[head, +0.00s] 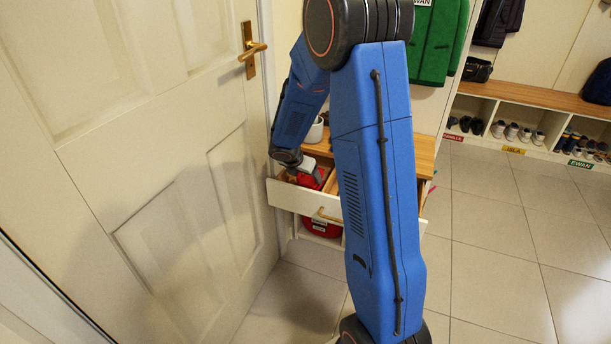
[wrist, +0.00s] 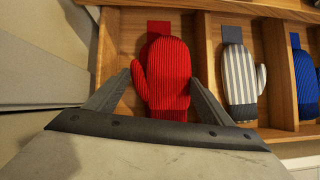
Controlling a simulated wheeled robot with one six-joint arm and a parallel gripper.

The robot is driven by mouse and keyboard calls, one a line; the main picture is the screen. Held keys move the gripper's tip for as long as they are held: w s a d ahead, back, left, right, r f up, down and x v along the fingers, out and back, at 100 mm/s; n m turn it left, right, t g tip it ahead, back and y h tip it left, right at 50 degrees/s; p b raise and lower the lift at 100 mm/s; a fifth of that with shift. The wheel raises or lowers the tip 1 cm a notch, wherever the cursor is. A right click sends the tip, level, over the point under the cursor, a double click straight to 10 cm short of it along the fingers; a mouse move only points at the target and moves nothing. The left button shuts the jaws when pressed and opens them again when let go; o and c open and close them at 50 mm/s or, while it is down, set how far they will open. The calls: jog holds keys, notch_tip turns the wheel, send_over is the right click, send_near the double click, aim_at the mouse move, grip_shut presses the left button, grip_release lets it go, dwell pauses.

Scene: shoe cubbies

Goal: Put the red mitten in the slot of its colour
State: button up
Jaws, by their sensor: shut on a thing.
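The red knitted mitten (wrist: 165,75) is upright in the wrist view, between the two fingers of my gripper (wrist: 160,88), which is shut on it. It is over or in the leftmost compartment of the wooden drawer (wrist: 203,60), where a red patch (wrist: 158,26) shows above its tip. I cannot tell whether it touches the compartment floor. In the head view my gripper (head: 300,166) is down at the open drawer (head: 292,197), with red (head: 315,178) showing beside it. My arm hides part of the drawer.
A grey striped mitten (wrist: 240,78) lies in the middle compartment under a grey patch (wrist: 232,34). A blue mitten (wrist: 305,75) lies in the right one under a blue patch (wrist: 295,40). A white door (head: 190,200) stands close on the left. A white mug (head: 315,131) stands behind the drawer.

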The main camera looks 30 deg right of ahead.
jog(key=o, duration=1.1)
jog(key=v, duration=1.7)
jog(key=shift+r, duration=0.2)
jog(key=shift+s, duration=0.1)
jog(key=s+a+r+m+y, duration=0.2)
jog(key=s+m, duration=0.6)
jog(key=s, duration=0.3)
jog(key=s+a+r+m+t+y, duration=0.1)
jog(key=s+a+r+m, duration=0.1)
jog(key=s+m, duration=0.6)
jog(key=s+a+r+m+y, duration=0.2)
jog(key=s+a+m, duration=0.2)
jog(key=s+m, duration=0.4)
jog(key=s, duration=0.6)
jog(key=shift+a+r+y, duration=0.15)
jog(key=shift+r+y, duration=0.15)
jog(key=shift+r, duration=0.1)
